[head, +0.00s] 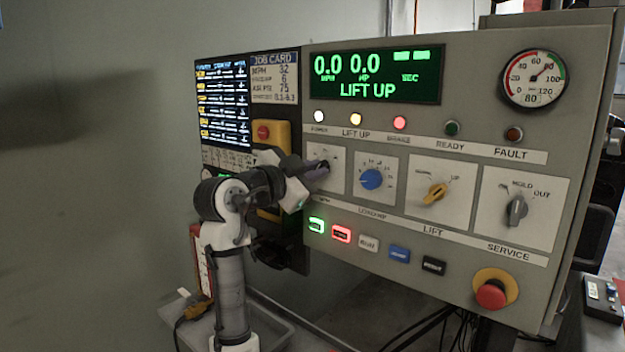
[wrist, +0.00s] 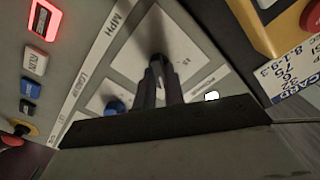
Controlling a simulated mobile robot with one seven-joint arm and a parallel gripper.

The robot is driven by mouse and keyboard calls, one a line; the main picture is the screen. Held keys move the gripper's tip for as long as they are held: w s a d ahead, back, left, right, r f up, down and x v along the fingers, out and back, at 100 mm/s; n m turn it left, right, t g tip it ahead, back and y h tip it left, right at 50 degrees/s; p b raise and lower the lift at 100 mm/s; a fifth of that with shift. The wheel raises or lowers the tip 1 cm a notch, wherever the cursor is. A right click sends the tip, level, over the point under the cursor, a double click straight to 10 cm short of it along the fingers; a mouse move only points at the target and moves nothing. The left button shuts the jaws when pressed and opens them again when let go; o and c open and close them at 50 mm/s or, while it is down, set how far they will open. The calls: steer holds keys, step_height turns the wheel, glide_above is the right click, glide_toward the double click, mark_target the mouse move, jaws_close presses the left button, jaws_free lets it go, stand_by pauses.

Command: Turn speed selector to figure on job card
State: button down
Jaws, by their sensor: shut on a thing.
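The speed selector, on a white plate (head: 340,185) at the left of the control panel, is mostly hidden by my gripper (head: 320,168). In the wrist view, my gripper (wrist: 161,84) is shut on the dark knob (wrist: 157,60) of the plate marked MPH. The knob's pointer and most scale figures cannot be read. The job card (head: 275,78), upper left, seems to read MPH 32, with 6, 75 and 8.1-9.3 below. Part of the card (wrist: 290,82) shows at the right of the wrist view. The green display (head: 375,75) reads 0.0 MPH, 0.0 HP, LIFT UP.
Right of the speed selector sit a blue load knob (head: 371,179), a yellow lift knob (head: 436,193) and a grey service knob (head: 516,210). Below are several push buttons and a red emergency stop (head: 491,293). A yellow box with a red button (head: 264,131) is close left of my gripper.

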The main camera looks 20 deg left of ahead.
steer(key=shift+f+m+b, duration=0.1)
steer(key=shift+m+b, duration=0.3)
steer(key=shift+m, duration=0.5)
steer(key=c, duration=1.5)
jaws_free()
steer(key=shift+s, duration=0.1)
steer(key=b+v, duration=0.2)
steer(key=v, duration=1.1)
steer(key=shift+s, duration=0.35)
